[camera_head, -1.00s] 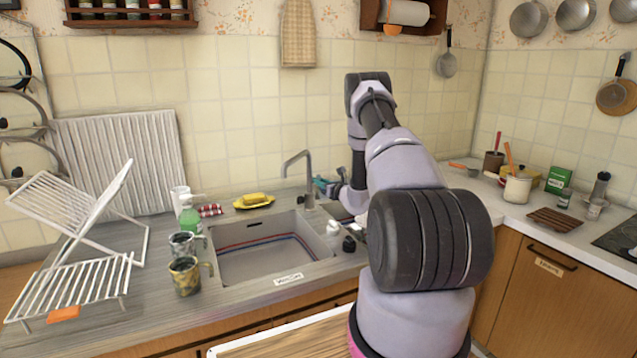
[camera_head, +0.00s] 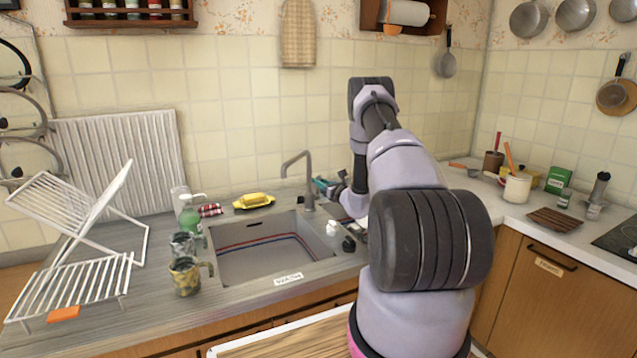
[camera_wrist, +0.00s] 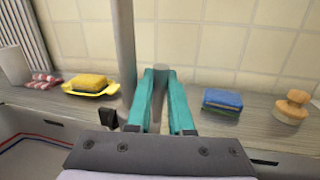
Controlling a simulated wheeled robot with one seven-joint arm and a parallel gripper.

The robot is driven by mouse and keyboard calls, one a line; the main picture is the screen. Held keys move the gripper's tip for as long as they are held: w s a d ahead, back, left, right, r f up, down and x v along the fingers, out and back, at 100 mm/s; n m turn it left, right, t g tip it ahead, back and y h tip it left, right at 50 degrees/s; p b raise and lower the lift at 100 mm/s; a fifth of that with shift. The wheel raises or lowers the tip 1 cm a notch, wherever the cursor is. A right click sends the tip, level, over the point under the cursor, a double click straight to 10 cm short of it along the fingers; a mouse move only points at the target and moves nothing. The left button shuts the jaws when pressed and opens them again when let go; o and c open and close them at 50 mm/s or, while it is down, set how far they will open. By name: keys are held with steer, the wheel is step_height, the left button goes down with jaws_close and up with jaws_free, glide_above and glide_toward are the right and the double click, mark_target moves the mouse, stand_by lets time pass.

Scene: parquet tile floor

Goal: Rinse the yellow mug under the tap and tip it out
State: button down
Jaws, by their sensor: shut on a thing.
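A mug with a yellowish, dark-blotched pattern (camera_head: 184,277) stands upright on the counter left of the sink (camera_head: 220,281), its handle to the right. The grey tap (camera_head: 308,180) rises behind the sink with its spout over the basin; I see no water falling from it. My gripper (camera_wrist: 160,78) has teal fingers shut on a short grey upright rod (camera_wrist: 160,88) just right of the tap column, which looks like the tap's lever. In the head view my gripper (camera_head: 322,185) is partly hidden by my arm.
A dark-patterned mug (camera_head: 182,246) and a green bottle (camera_head: 190,215) stand behind the yellowish mug. A dish rack (camera_head: 85,282) is at left. A yellow sponge on a dish (camera_head: 254,200) lies left of the tap. A blue sponge (camera_wrist: 222,101) and wooden brush (camera_wrist: 293,106) lie right of my gripper.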

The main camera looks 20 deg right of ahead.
steer(key=shift+s+t, duration=0.2)
steer(key=shift+t, duration=0.2)
steer(key=c, duration=1.1)
jaws_free()
steer(key=v, duration=1.1)
steer(key=shift+w, duration=0.1)
steer(key=shift+d, duration=0.1)
